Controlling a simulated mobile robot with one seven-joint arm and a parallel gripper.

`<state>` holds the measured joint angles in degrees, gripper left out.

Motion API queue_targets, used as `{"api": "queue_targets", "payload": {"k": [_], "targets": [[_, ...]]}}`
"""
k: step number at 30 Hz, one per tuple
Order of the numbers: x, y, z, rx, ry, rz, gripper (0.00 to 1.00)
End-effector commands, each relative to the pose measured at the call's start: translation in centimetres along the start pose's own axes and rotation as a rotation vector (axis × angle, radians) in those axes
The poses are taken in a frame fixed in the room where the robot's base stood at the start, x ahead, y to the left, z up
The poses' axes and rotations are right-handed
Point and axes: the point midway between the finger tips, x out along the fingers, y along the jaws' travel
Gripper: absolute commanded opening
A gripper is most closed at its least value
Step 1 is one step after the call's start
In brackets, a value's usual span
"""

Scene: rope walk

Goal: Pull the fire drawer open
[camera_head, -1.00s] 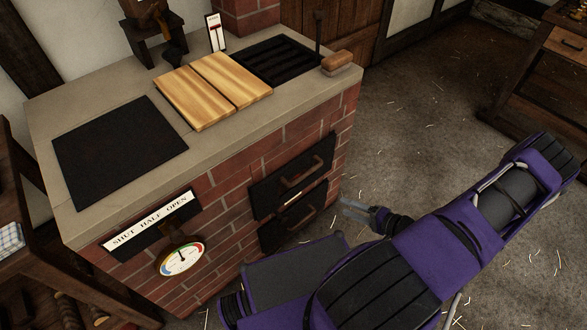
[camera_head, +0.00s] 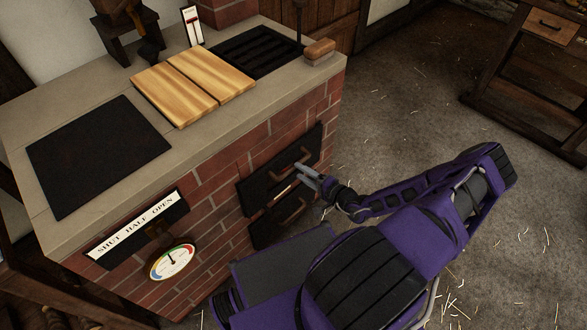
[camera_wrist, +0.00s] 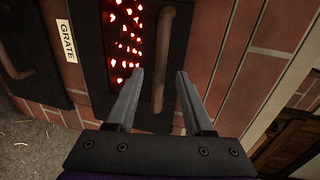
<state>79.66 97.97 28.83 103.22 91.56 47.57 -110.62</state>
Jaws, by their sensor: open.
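The brick stove has two black fronts, one above the other. The upper front (camera_head: 256,192), which shows glowing red coals (camera_wrist: 125,40) through holes in the wrist view, has a brown bar handle (camera_wrist: 166,50). I take it to be the fire drawer; it looks closed. The lower front (camera_head: 262,236) has its own handle (camera_head: 292,210). My gripper (camera_head: 300,175) is open at the upper handle. In the wrist view its fingers (camera_wrist: 161,80) lie on either side of that handle's line; I cannot tell whether they touch it.
A pale label reading GRATE (camera_wrist: 67,40) sits between the fronts. On the stove top (camera_head: 190,130) are wooden boards (camera_head: 185,88), a dark plate (camera_head: 95,155), a black grating (camera_head: 255,52) and a brush (camera_head: 320,50). A gauge (camera_head: 173,262) is on the wall.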

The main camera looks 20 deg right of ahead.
Motion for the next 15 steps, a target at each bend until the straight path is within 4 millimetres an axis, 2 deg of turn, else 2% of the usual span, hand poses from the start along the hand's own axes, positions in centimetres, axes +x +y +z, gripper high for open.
{"api": "queue_targets", "payload": {"k": [3, 6, 15], "targets": [[2.2, 0.1, 0.1, 0.002, -0.001, -0.001, 0.52], [3.4, 0.1, 0.0, -0.001, 0.000, 0.000, 0.52], [4.5, 0.0, 0.0, 0.001, 0.001, 0.000, 0.52]]}}
